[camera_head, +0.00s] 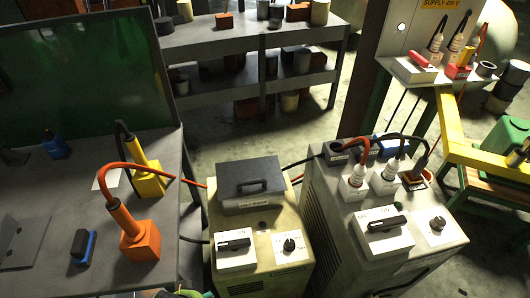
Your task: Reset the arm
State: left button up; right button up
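Neither of my grippers can be made out in the head view. No arm of mine is clearly visible either. A beige cabinet (254,225) with a dark lid and handle (251,184) stands at the bottom centre. Its top carries a black lever switch (234,244) and a rotary knob (289,245). A larger pale cabinet (325,222) stands to its right, with several plugs on top, another black lever switch (386,224) and a knob (438,224).
A grey table (60,205) at left holds an orange plug block (140,242), a yellow one (149,180) and a blue-black block (83,247). Behind is a shelf (250,42). A yellow frame (453,130) and wall panel stand at right. Floor (235,143) before the shelf is clear.

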pick_arm(q)
jog(key=s+f+g, duration=0.1)
jog(key=s+f, duration=0.2)
jog(key=f, duration=0.5)
jog(key=s+f, duration=0.2)
jog(key=f, duration=0.5)
jog(key=s+a+f+g, duration=0.1)
jog(key=s+a+f, duration=0.2)
jog(key=s+f, duration=0.7)
jog(key=s, duration=0.3)
jog(key=shift+s+f, duration=0.35)
jog(key=shift+s, duration=0.05)
